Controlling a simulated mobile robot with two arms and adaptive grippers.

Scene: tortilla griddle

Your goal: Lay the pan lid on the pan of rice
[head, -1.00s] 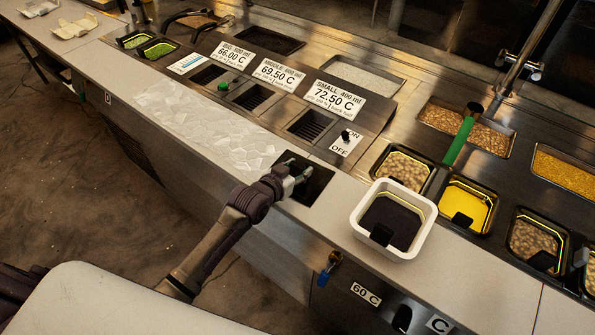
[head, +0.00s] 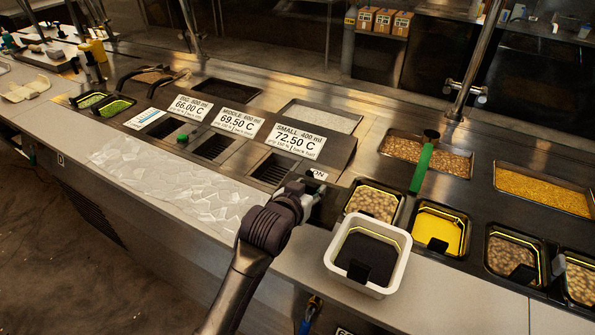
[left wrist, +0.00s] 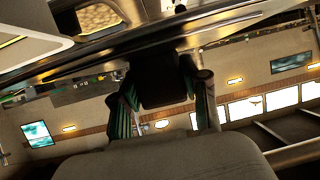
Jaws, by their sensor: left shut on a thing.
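My left gripper (head: 311,197) is above the counter, just in front of the small on/off panel. In the left wrist view its fingers (left wrist: 163,95) are shut on a black block, which looks like the handle of the pan lid (left wrist: 158,78). In the head view the dark lid (head: 328,208) shows only in part beside the gripper; its tilt is hard to tell. A pan of pale white grains (head: 320,117), which looks like the rice, is set in the steel top behind the price signs, uncovered. My right gripper is in neither current view.
A white tub (head: 397,272) with a dark inside stands right of my gripper. Pans of beans (head: 371,202) and yellow food (head: 438,230) lie behind it. Price signs (head: 300,140) stand before the rice. A pale mat (head: 165,180) lies left.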

